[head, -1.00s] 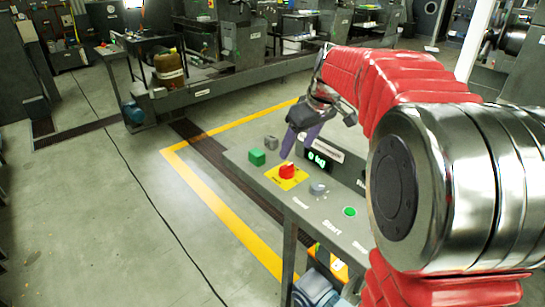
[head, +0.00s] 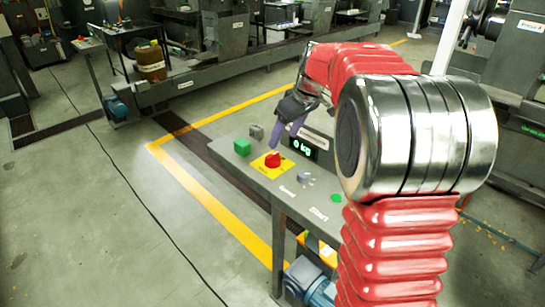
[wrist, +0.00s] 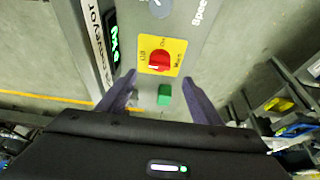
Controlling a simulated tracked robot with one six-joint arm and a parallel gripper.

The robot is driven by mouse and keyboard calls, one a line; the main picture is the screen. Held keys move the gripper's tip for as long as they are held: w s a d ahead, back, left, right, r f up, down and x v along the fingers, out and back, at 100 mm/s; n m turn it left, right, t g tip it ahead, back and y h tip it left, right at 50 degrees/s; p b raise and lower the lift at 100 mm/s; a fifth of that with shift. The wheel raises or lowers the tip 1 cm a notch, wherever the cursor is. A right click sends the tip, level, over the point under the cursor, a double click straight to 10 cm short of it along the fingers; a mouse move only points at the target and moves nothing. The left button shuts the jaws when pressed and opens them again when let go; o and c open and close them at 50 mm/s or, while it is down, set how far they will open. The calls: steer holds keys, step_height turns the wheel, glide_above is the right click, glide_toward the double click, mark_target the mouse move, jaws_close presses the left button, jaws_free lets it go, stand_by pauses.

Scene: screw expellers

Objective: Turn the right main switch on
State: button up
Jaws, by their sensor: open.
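The main switch is a red rotary knob (head: 272,160) on a yellow plate (head: 260,168), on top of a grey control panel (head: 316,190). In the wrist view the red knob (wrist: 159,61) lies ahead of my gripper, between the lines of its two fingers. My gripper (head: 290,135) is open and empty, with purple fingers, just above and behind the knob in the head view. The wrist view shows both fingertips (wrist: 159,76) spread apart. I see no clear contact with the knob. I cannot tell the knob's exact setting.
A green block (head: 242,147) and a grey block (head: 256,132) stand on the panel near the knob. A lit green display (head: 303,148), a grey speed knob (head: 305,178) and a green start button (head: 336,198) are also there. Open floor lies to the left.

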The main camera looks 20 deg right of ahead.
mark_target(274, 157)
steer(key=x, duration=1.1)
steer(key=shift+f, duration=0.15)
steer(key=shift+c, duration=0.4)
